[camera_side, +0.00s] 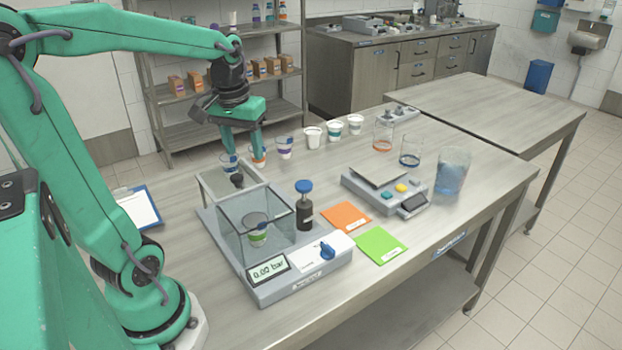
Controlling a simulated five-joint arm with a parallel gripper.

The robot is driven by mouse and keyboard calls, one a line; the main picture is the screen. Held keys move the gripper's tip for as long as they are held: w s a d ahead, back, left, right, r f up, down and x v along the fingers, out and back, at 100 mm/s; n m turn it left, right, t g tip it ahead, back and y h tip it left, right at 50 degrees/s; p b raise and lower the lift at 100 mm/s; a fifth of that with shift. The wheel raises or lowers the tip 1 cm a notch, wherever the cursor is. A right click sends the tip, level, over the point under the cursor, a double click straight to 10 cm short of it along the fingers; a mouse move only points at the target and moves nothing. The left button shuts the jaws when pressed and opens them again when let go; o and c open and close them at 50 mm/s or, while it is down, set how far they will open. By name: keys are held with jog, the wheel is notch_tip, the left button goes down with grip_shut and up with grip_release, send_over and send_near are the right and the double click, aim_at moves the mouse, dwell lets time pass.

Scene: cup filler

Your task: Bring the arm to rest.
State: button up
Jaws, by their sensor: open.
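My green arm reaches in from the left, bent at the elbow, with its end pointing down over the far left part of the table (400,250). My gripper (257,152) is open. Its fingers are down at an orange-and-white cup (258,160) in a row of cups. I cannot tell whether the fingers touch it. A cup with a blue band (229,163) stands just left of it, and a purple-banded cup (284,147) stands to its right.
A dark bottle (304,212), orange card (346,217), green card (381,245), scale (378,176) and jug (453,172) are to the right. More cups (334,132) stand behind.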

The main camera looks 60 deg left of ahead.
jog(key=s+d+m+t, duration=0.4)
jog(key=d+m, duration=0.2)
jog(key=d, duration=0.7)
jog(key=shift+s+d+r+m+h, duration=0.2)
jog(key=shift+s+d+m+h, duration=0.05)
jog(key=shift+s+m+h, duration=0.1)
